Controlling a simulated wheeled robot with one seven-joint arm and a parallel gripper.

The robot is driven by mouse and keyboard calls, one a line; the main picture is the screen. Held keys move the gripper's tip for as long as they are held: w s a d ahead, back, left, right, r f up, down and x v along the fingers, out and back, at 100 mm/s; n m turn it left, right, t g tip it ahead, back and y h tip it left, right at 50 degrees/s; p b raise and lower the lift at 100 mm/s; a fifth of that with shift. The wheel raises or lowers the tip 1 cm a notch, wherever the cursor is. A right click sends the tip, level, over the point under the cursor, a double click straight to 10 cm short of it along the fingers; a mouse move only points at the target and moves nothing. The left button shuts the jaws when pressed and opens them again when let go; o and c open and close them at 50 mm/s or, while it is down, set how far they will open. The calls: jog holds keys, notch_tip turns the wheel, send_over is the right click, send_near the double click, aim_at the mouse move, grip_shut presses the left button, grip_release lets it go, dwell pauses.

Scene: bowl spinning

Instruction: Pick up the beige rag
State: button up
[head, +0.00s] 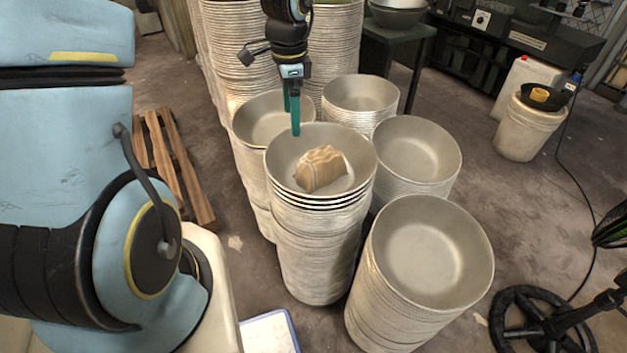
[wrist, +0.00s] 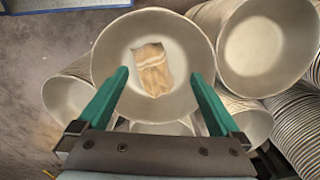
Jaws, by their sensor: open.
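The beige rag (head: 321,169) lies crumpled inside the top bowl (head: 283,153) of the middle stack. In the wrist view the rag (wrist: 152,70) shows striped folds and lies in the bowl (wrist: 113,52), ahead of my fingertips. My gripper (head: 291,112) is above the far-left rim of that bowl, pointing down. In the wrist view my gripper (wrist: 158,78) has its two green fingers wide apart with nothing between them. The rag is apart from both fingers.
More bowl stacks crowd around, at the right (head: 416,150), the front right (head: 430,250) and behind (head: 360,95). A wooden pallet (head: 175,165) lies on the floor at left. A white bucket (head: 527,130) stands at right.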

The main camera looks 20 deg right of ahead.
aim_at(321, 156)
jog(key=d+f+m, duration=0.1)
jog(key=d, duration=0.1)
jog(key=s+d+f+m, duration=0.1)
jog(key=d+f+m, duration=0.1)
jog(key=d+f+m+b, duration=0.1)
jog(key=d+f, duration=0.1)
jog(key=shift+s+d+m, duration=0.15)
jog(key=shift+d+m, duration=0.15)
notch_tip(321, 156, down, 4)
jog(key=shift+f, duration=0.15)
jog(key=shift+a+f+p, duration=0.1)
jog(key=shift+f+p, duration=0.2)
jog(key=shift+f, duration=2.65)
jog(key=shift+c, duration=0.2)
jog(key=c, duration=1.1)
jog(key=shift+r, duration=0.1)
notch_tip(321, 156, up, 10)
jog(key=shift+s+f, duration=0.1)
jog(key=shift+c, duration=0.2)
